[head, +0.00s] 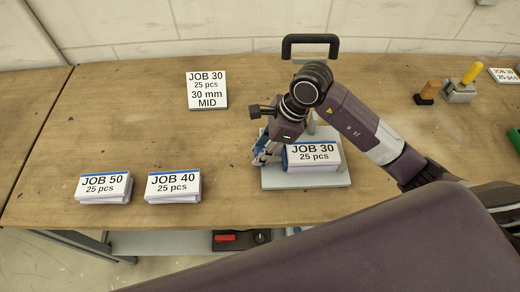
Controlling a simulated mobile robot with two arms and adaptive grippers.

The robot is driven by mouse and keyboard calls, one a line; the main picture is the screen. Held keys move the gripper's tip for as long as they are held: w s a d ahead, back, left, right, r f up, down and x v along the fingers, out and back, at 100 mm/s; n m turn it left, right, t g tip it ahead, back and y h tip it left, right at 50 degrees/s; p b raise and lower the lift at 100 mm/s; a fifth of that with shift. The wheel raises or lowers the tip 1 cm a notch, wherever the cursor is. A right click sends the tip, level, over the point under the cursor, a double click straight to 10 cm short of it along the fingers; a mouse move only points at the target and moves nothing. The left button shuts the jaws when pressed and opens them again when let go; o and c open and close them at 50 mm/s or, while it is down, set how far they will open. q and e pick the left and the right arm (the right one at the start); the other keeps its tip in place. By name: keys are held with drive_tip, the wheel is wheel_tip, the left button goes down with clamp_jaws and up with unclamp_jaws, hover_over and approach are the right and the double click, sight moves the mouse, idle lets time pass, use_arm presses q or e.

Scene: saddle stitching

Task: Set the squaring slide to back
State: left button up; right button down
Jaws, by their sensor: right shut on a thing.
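A grey base plate (335,180) lies on the bench right of the middle. On it lies a white stack labelled JOB 30, 25 pcs (315,157), with a blue edge on its left side. My right gripper (263,157) reaches down at the left side of the plate, beside the stack. Its fingers are shut on a small part there, which appears to be the squaring slide; the hand hides most of it, so its exact setting cannot be told. My left gripper is not in view.
A black handle (310,40) stands behind the plate. A card reading JOB 30, 30 mm MID (207,91) stands at the back. Stacks JOB 50 (104,187) and JOB 40 (173,187) lie front left. A yellow-handled tool (460,92) stands at right. The bench's left middle is clear.

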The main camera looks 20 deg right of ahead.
drive_tip(key=a+b, duration=0.1)
drive_tip(key=w+a+b, duration=0.1)
drive_tip(key=a, duration=0.1)
drive_tip(key=a+b, duration=0.1)
drive_tip(key=a, duration=0.1)
drive_tip(key=shift+w, duration=0.25)
drive_tip(key=shift+d+r, duration=0.1)
drive_tip(key=shift+r, duration=0.05)
drive_tip(key=c, duration=2.1)
unclamp_jaws()
drive_tip(key=o, duration=0.5)
drive_tip(key=shift+a, duration=0.2)
drive_tip(key=shift+d, duration=0.15)
